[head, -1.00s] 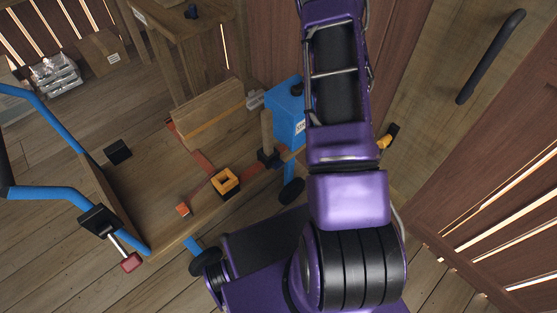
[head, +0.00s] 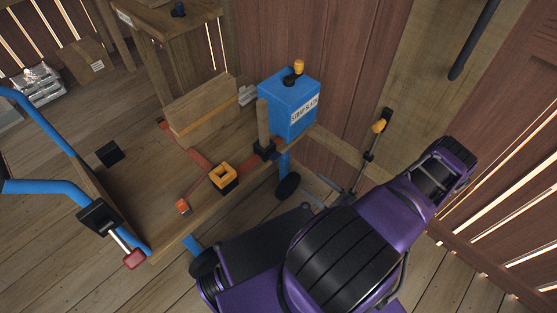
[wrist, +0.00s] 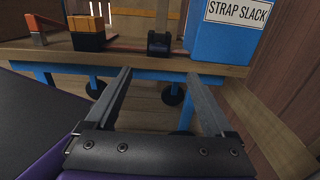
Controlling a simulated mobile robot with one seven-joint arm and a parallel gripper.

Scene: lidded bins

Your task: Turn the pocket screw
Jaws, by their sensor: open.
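I cannot make out for sure which part is the pocket screw. An orange-handled black fitting (head: 297,71) stands on top of the blue box (head: 290,97), and another orange handle (head: 379,126) is on a dark upright bar to its right. The blue box, labelled STRAP SLACK, also shows at the upper right of the wrist view (wrist: 220,42). My gripper (wrist: 158,74) is open and empty in the wrist view. Its fingers point toward the wooden cart's front edge, below and left of the box. I cannot clearly see the gripper in the head view.
The wooden cart (head: 150,205) has blue legs and wheels. An orange-and-black block (head: 223,176) with reddish straps and a black fitting with a wooden post (head: 263,130) are on it. A red-tipped handle (head: 134,259) sticks out at the lower left. Plank walls stand behind and right.

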